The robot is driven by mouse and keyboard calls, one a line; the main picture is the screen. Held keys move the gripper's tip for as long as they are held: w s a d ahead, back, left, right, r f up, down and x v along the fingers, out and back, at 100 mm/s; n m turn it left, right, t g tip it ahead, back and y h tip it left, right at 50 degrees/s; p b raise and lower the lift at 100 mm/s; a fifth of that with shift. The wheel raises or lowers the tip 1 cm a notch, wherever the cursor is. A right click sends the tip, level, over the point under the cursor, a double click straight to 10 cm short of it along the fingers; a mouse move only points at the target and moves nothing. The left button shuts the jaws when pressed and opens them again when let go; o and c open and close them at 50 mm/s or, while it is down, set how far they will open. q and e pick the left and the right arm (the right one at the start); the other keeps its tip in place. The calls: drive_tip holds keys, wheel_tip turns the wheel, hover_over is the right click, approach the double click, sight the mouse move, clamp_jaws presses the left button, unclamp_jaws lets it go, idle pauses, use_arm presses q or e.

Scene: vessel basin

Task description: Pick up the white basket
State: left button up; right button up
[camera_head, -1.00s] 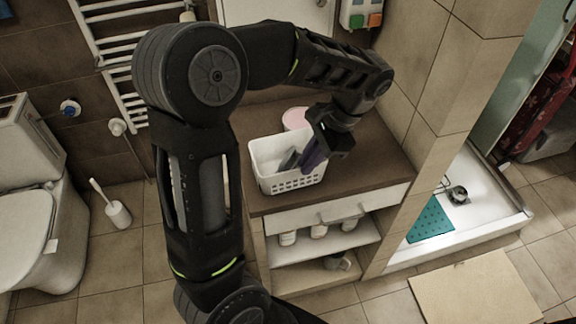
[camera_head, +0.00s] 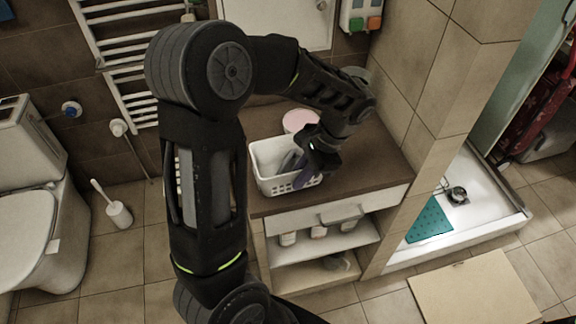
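The white basket (camera_head: 270,184) stands upright on the brown top of the vanity cabinet, with slotted walls and an open top. Greyish shapes show inside it, too small to name for sure. My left gripper (camera_head: 303,173) comes down from above at the basket's right side, pointing down and left. It overlaps the right wall and hides part of the right rim. I cannot tell whether its fingers touch or straddle the wall, or how far apart they are. My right gripper is not in view.
A pink-lidded round container (camera_head: 299,120) stands just behind the basket. The brown countertop (camera_head: 375,165) is free to the right, up to a tiled wall (camera_head: 408,85). Open shelves below hold several small jars. A toilet (camera_head: 35,215) and brush (camera_head: 117,212) are at left.

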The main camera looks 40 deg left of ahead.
use_arm(q)
clamp_jaws()
idle(0.8)
idle(0.8)
drive_tip(key=shift+w+r, duration=0.1)
drive_tip(key=shift+r, duration=0.55)
wheel_tip(320, 180, up, 3)
drive_tip(key=shift+f, duration=0.1)
wheel_tip(320, 180, up, 5)
drive_tip(key=shift+r+p, duration=0.2)
drive_tip(key=shift+p, duration=0.95)
drive_tip(key=shift+r+p, duration=0.35)
